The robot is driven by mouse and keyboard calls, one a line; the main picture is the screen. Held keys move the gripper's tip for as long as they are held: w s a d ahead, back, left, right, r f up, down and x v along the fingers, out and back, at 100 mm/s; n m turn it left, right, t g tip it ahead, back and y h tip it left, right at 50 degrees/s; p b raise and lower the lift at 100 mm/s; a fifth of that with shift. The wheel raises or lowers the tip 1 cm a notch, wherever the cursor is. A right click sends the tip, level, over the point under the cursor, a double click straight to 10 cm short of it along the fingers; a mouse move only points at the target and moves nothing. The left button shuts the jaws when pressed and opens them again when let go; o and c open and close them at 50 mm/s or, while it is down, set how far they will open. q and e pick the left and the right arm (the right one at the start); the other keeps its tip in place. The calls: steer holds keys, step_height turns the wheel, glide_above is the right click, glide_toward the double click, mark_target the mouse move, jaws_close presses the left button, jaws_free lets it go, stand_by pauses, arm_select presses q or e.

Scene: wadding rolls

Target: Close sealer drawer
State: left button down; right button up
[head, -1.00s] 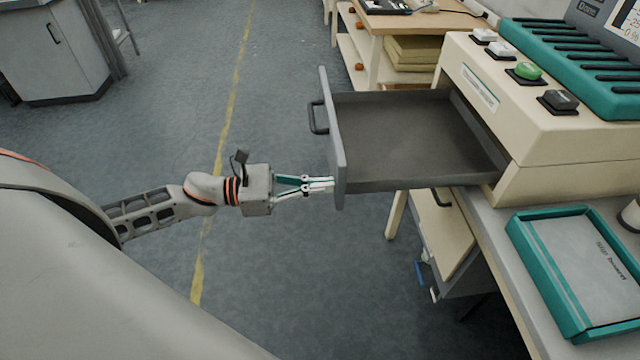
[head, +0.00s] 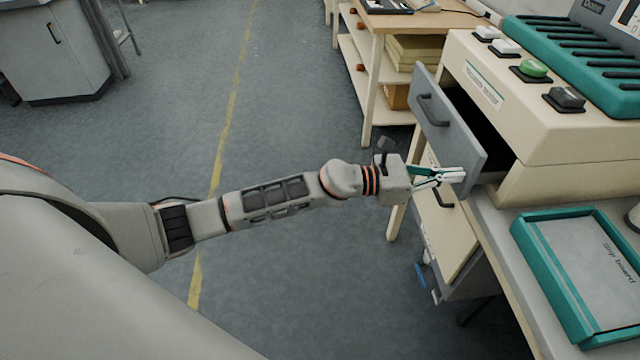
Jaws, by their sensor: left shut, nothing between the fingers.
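The sealer drawer (head: 447,125) is a grey front panel with a dark handle (head: 432,109), sticking out a short way from the cream sealer (head: 540,140). A dark gap shows between the panel and the sealer body. My left gripper (head: 461,175) is shut and empty. Its fingertips are at the lower near part of the drawer front, below and right of the handle; they look to be against the panel. The right gripper is not in view.
The sealer's top has several buttons, one of them green (head: 533,68). A teal-rimmed tray (head: 548,270) lies on the worktop in front of it. A wooden shelf unit (head: 372,50) stands behind.

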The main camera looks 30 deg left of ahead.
mark_target(481, 174)
arm_select(q)
steer(key=b+x, duration=0.1)
steer(key=x, duration=0.5)
steer(key=shift+w+d+f, duration=0.1)
steer(key=shift+f, duration=0.05)
steer(key=shift+w+d, duration=0.25)
steer(key=shift+d, duration=0.1)
steer(key=shift+r, duration=0.25)
